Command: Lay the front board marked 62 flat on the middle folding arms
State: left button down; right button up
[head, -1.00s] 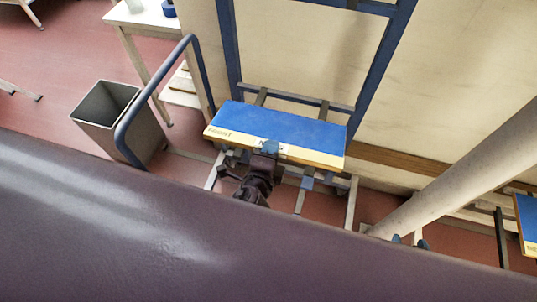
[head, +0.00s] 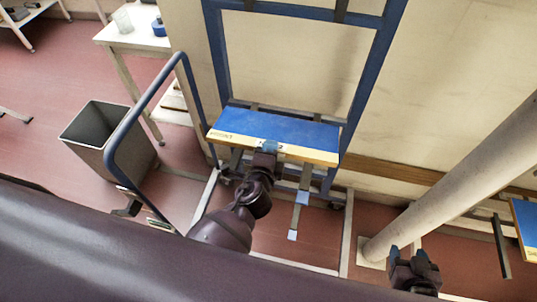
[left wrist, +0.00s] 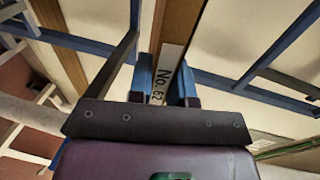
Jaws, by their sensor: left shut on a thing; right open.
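The board marked 62 (head: 280,128) has a blue top and a pale wooden front edge. My left gripper (head: 268,148) is shut on the middle of that front edge. In the left wrist view the "No. 62" label (left wrist: 166,72) shows between the fingers. The board lies across the blue rack frame, above the grey folding arms (head: 302,190), whose front ends stick out below it. Whether it touches them I cannot tell. My right gripper (head: 413,258) is open and empty at the lower right, away from the board.
A blue bent rail (head: 125,125) and a grey bin (head: 100,140) stand to the left, with a white table (head: 130,35) behind. A thick pale post (head: 450,185) stands to the right. Another blue-topped board (head: 525,225) is at the right edge. A dark purple surface fills the lower left.

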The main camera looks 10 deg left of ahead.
pick_arm(q)
jog(key=shift+w+f, duration=0.25)
jog(key=shift+w, duration=0.7)
jog(key=shift+w+f+b, duration=0.2)
jog(key=shift+f+b, duration=0.1)
jog(key=shift+b, duration=0.2)
jog(key=w+f+b, duration=0.1)
jog(key=f+b, duration=0.1)
jog(key=shift+w+f+b, duration=0.35)
jog(key=shift+f+b, duration=0.05)
jog(key=shift+f, duration=0.25)
jog(key=shift+f+b, duration=0.15)
jog(key=shift+b, duration=0.25)
